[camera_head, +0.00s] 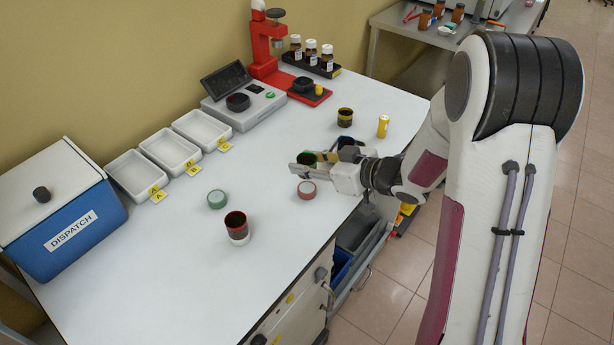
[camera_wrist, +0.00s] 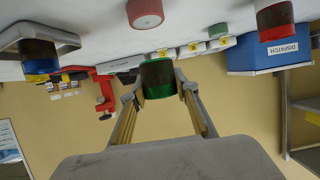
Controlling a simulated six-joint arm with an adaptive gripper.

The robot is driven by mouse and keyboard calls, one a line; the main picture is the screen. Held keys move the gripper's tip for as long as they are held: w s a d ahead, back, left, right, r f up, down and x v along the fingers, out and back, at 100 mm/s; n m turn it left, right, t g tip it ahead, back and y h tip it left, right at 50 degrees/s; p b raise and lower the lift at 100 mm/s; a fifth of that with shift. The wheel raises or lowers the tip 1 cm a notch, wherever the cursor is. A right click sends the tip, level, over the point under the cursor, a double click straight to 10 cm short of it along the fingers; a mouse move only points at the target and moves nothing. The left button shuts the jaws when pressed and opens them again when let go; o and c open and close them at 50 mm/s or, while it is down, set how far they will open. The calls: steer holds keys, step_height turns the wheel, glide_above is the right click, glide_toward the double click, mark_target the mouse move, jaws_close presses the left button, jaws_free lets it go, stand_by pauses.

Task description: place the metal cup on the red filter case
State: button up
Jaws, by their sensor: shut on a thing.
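My gripper (camera_head: 308,164) is shut on a dark, green-rimmed cup (camera_wrist: 158,80), held between the fingertips in the wrist view. In the head view this cup (camera_head: 307,157) is partly hidden by the fingers; whether it is metal is unclear. A dark red-rimmed cylinder (camera_head: 236,220) with a white lower part stands on the table to the lower left of my gripper; it also shows in the wrist view (camera_wrist: 275,18). A flat red disc (camera_head: 306,190) lies just below my gripper in the head view. I cannot tell which red piece is the filter case.
A green disc (camera_head: 216,200) lies left of my gripper. A dark yellow-banded cup (camera_head: 345,118) and a yellow cylinder (camera_head: 383,126) stand behind. White trays (camera_head: 137,178), a grey device (camera_head: 244,112), a red stand (camera_head: 263,45) and a blue dispatch box (camera_head: 70,240) line the wall.

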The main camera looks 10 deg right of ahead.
mark_target(307, 188)
steer(key=shift+f, duration=0.3)
steer(key=shift+f, duration=2.1)
steer(key=shift+f, duration=0.15)
steer(key=o, duration=1.1)
steer(key=shift+s+d+r, duration=0.1)
steer(key=shift+d+r, duration=0.05)
steer(key=shift+r, duration=0.1)
steer(key=shift+v, duration=5.8)
